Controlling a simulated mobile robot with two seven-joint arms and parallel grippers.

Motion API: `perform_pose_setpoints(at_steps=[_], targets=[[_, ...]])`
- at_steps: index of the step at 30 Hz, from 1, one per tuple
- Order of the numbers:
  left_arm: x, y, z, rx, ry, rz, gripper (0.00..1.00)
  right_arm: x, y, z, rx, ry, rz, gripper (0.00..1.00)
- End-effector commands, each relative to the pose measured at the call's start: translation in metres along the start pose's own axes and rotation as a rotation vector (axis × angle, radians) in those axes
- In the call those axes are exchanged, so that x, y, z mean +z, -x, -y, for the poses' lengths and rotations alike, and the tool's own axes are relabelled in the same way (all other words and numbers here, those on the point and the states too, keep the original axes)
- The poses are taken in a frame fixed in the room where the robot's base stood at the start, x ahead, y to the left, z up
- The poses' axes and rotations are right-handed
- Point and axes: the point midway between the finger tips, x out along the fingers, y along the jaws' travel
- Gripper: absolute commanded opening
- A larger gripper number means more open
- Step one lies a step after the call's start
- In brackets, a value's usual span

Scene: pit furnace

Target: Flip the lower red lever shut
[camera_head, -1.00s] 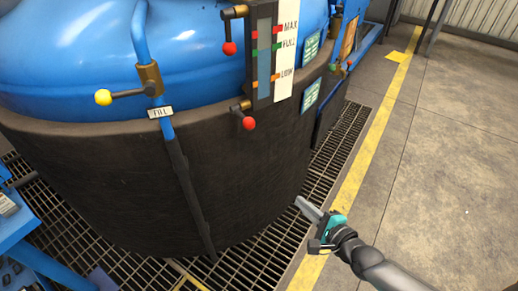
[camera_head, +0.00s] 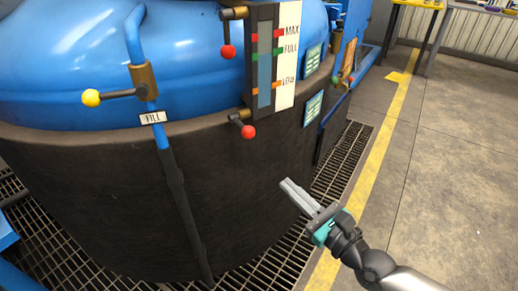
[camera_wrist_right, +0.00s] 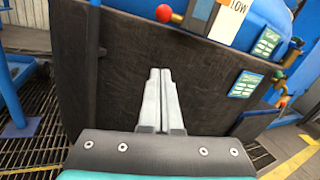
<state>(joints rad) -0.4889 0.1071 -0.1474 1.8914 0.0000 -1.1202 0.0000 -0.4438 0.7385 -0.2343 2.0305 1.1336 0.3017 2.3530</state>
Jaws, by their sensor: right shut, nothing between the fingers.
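The lower red lever (camera_head: 248,131) has a red ball knob on a short dark handle. It sits at the bottom of the level gauge (camera_head: 264,60), and its handle slants down to the right. Its red knob also shows at the top of the right wrist view (camera_wrist_right: 164,13). The upper red lever (camera_head: 229,51) hangs with its knob down at the gauge's top. My right gripper (camera_head: 285,184) is shut and empty, below and to the right of the lower lever, apart from it. Its closed fingers (camera_wrist_right: 160,75) point toward the dark tank wall in the wrist view. My left gripper is not in view.
A yellow-knobbed lever (camera_head: 91,98) sticks out left from the blue FILL pipe (camera_head: 136,40). The dark tank wall (camera_head: 110,195) curves below the gauge. Floor grating (camera_head: 345,160) surrounds it. Open concrete floor (camera_head: 450,190) lies to the right.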

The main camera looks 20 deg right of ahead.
Motion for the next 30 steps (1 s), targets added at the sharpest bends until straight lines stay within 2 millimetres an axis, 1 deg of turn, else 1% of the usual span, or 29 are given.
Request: perform_pose_setpoints(at_steps=[4,8,17,23,24,25,27,30], targets=[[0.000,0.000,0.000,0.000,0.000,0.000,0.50,0.000,-0.008,0.001,-0.003,0.002,0.001,0.00],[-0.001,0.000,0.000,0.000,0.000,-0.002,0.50,0.001,-0.023,0.001,-0.004,0.000,0.005,0.00],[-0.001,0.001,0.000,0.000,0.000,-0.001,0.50,0.001,-0.069,0.001,-0.004,0.001,0.005,0.00],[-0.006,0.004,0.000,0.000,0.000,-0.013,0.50,0.000,-0.100,0.000,-0.003,0.001,0.003,0.00],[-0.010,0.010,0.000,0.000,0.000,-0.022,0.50,0.003,-0.103,0.000,-0.002,0.000,0.003,0.00],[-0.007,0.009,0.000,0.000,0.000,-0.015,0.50,0.008,-0.103,0.000,-0.001,-0.001,0.002,0.00],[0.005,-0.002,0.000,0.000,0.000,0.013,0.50,0.016,-0.104,0.000,-0.001,-0.001,0.002,0.00],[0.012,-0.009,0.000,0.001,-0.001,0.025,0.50,0.024,-0.106,0.000,-0.001,0.000,0.001,0.00]])
